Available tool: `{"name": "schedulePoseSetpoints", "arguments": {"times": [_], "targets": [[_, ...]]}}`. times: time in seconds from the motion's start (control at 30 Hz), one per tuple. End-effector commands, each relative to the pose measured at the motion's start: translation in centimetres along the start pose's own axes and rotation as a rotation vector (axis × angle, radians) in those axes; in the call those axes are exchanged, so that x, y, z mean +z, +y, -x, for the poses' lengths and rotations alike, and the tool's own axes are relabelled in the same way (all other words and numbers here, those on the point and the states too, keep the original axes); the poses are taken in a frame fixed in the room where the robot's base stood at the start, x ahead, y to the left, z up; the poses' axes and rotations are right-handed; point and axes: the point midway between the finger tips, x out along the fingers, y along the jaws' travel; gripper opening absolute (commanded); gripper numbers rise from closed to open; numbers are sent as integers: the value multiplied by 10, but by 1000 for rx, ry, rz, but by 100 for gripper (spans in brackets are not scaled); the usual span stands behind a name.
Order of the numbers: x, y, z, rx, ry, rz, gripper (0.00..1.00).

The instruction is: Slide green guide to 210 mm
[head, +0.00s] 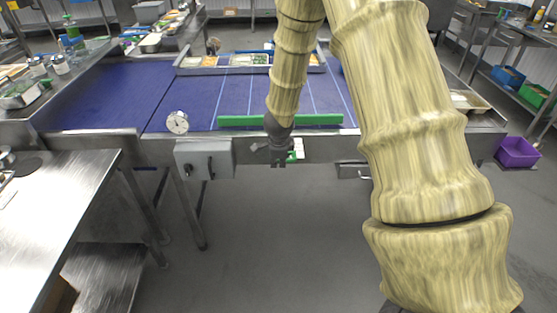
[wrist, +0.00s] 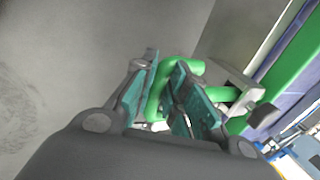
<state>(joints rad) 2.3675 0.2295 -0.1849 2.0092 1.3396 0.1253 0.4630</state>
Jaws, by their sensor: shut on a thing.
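The green guide (head: 235,121) is a long straight bar lying across the near part of the blue belt (head: 190,98). Its middle is hidden behind my arm in the head view. In the wrist view, part of the bar (wrist: 299,62) shows at the right, and a bent green handle (wrist: 157,96) shows between my fingers. My gripper (head: 280,160) points down at the belt's front edge. In the wrist view, my gripper (wrist: 166,78) is shut on the green handle, with teal pads on both sides of it. I cannot read any millimetre scale.
A round white dial (head: 177,122) stands at the belt's front left. A grey control box (head: 204,159) with dark knobs hangs below it. A tray of food containers (head: 190,69) sits across the belt farther back. The floor in front is clear. A steel table (head: 62,190) stands left.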

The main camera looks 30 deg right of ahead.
Motion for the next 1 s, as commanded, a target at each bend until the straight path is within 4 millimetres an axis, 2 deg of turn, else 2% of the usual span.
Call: {"name": "schedulePoseSetpoints", "arguments": {"times": [0.83,0.87,1.0], "targets": [[0,14,3,4,0,0,0],[0,14,3,4,0,0,20],[0,13,4,2,0,0,40]]}}
